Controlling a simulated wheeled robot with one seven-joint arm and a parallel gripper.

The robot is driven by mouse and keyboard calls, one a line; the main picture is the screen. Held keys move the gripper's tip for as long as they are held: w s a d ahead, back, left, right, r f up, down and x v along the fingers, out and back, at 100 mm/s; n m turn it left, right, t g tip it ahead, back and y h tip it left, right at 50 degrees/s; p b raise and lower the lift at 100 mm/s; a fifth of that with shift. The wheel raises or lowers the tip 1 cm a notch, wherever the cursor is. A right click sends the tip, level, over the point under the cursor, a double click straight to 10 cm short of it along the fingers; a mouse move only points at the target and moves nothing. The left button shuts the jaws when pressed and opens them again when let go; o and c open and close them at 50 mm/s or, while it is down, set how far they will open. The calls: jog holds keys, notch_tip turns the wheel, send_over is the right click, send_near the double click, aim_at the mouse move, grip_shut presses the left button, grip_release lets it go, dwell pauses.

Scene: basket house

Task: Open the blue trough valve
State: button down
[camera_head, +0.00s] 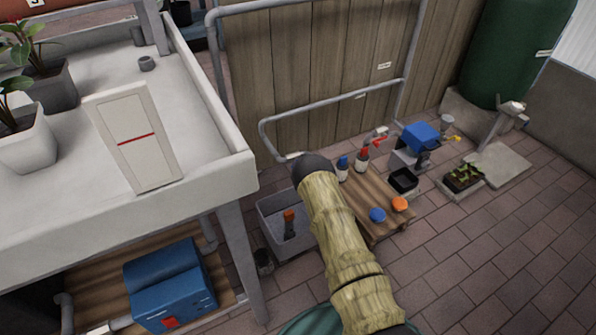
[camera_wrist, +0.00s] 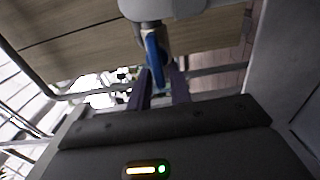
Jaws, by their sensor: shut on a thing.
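In the wrist view a blue lever (camera_wrist: 153,48) hangs below a pale grey fitting (camera_wrist: 165,9). My gripper (camera_wrist: 162,82) has its two dark fingers on either side of the lever's lower end and is shut on it. The lever points down toward my palm, slightly tilted. I cannot tell from this view whether the valve is open. In the head view my arm runs up the middle, and my gripper and the blue lever are out of sight.
A grey bench (camera_head: 215,135) fills the left, with a blue box (camera_head: 170,285) beneath. A grey bin (camera_head: 270,226) and a low wooden table (camera_head: 372,200) with bottles lie near my arm. A pipe rail (camera_head: 330,106) runs behind. The brick floor (camera_head: 500,260) at right is clear.

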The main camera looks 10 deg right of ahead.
jog(key=c, duration=1.5)
grip_release()
jog(key=shift+d+f, duration=0.1)
jog(key=shift+d, duration=0.25)
jog(key=shift+a, duration=0.1)
jog(key=p+v, duration=0.7)
jog(key=v, duration=1)
jog(key=shift+s, duration=0.2)
